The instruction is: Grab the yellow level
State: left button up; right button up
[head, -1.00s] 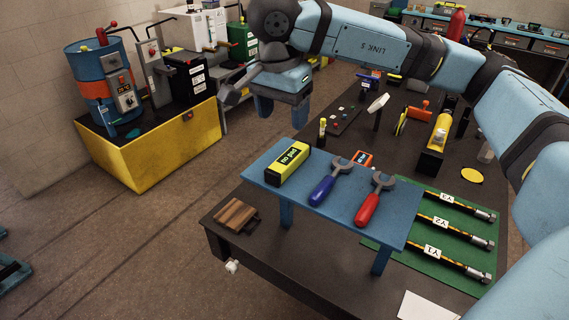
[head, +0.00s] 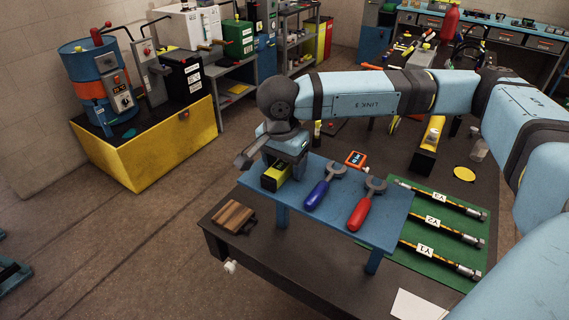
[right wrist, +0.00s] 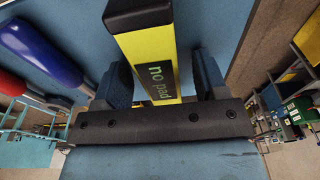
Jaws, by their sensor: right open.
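The yellow level (head: 274,180) has black ends and lies at the left end of the small blue raised shelf (head: 310,219). In the right wrist view this gripper (right wrist: 163,76) is open, with a finger on each side of the level. Whether the fingers touch it I cannot tell. My left gripper is not in view.
Labelled hoses (head: 433,223) lie on a green mat (head: 412,256). A wooden block (head: 234,216) is at the table's left corner.

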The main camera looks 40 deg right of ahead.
jog(key=c, duration=1.1)
jog(key=shift+r, duration=0.1)
